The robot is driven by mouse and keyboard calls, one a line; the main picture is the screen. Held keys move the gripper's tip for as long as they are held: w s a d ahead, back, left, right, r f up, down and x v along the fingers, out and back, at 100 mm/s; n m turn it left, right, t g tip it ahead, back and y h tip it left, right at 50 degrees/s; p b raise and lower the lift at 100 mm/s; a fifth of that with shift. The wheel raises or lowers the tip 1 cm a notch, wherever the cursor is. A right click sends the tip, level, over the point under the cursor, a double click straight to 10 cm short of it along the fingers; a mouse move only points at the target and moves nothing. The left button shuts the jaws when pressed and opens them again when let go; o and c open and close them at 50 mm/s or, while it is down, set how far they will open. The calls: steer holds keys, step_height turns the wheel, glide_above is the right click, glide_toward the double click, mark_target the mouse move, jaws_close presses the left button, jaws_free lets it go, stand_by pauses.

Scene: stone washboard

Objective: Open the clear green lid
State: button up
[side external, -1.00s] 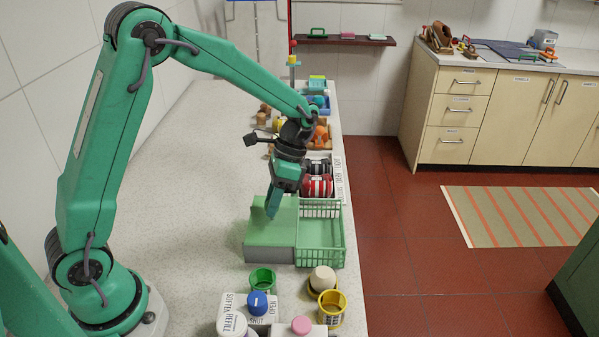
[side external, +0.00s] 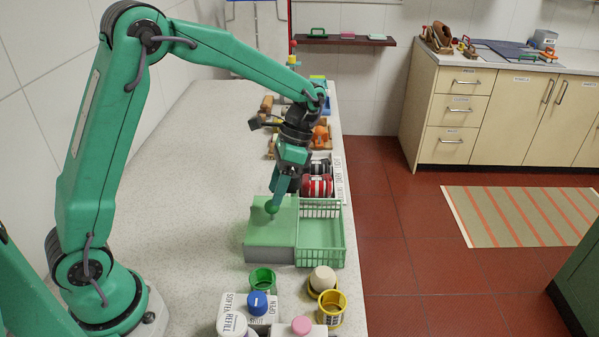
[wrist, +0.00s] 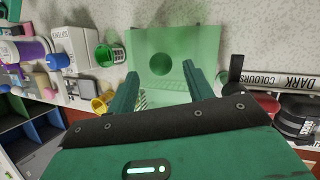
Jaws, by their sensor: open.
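The clear green lid (side external: 283,222) lies over the pale box at the near right part of the counter, apparently closed. A round green knob (side external: 271,207) stands on it. In the wrist view the lid (wrist: 140,70) is a see-through green sheet with the dark round knob (wrist: 161,64) near its middle. My gripper (side external: 274,197) points down at the knob from just above and behind it. In the wrist view its two fingers are apart, one to each side of the knob, and my gripper (wrist: 161,75) holds nothing. Whether a finger touches the lid is unclear.
A green wire basket (side external: 320,240) stands right beside the box. A green cup (side external: 262,279), a yellow cup (side external: 332,305) and bottles crowd the near end. A tray with red striped things (side external: 317,186) lies behind. The counter's left side is clear.

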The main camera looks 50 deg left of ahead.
steer(key=shift+v, duration=2.2)
steer(key=shift+s+r, duration=0.1)
steer(key=shift+s, duration=0.05)
steer(key=s+a+r+n+t, duration=0.1)
steer(key=s+r+n+t, duration=0.2)
steer(key=s, duration=0.5)
steer(key=s+a+r+n+t, duration=0.1)
steer(key=s+r+n+t, duration=0.3)
steer(key=s+t, duration=0.3)
steer(key=shift+s+r+t, duration=0.3)
steer(key=shift+s+r, duration=0.15)
steer(key=shift+s, duration=0.9)
